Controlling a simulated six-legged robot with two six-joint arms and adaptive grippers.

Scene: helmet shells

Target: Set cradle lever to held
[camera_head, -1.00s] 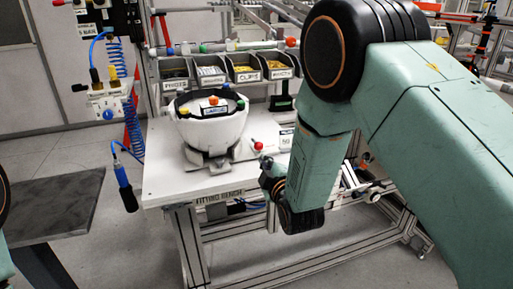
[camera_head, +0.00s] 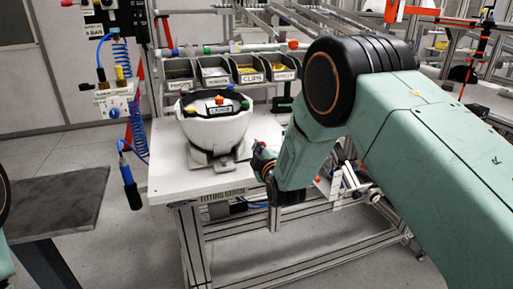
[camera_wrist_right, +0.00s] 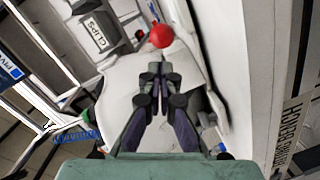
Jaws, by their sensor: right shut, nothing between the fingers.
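The white helmet shell (camera_head: 214,136) sits on the grey cradle (camera_head: 200,158) on the fitting bench. The lever's red ball knob (camera_wrist_right: 162,36) shows in the right wrist view, just beyond my closed fingertips, with a small gap in the picture. My left gripper is out of view.
The white bench top (camera_head: 172,184) is clear at its front left. Labelled bins, including the clips bin (camera_head: 250,72), stand behind the shell. A blue tool (camera_head: 130,187) hangs at the bench's left edge. A dark table (camera_head: 55,205) stands at left.

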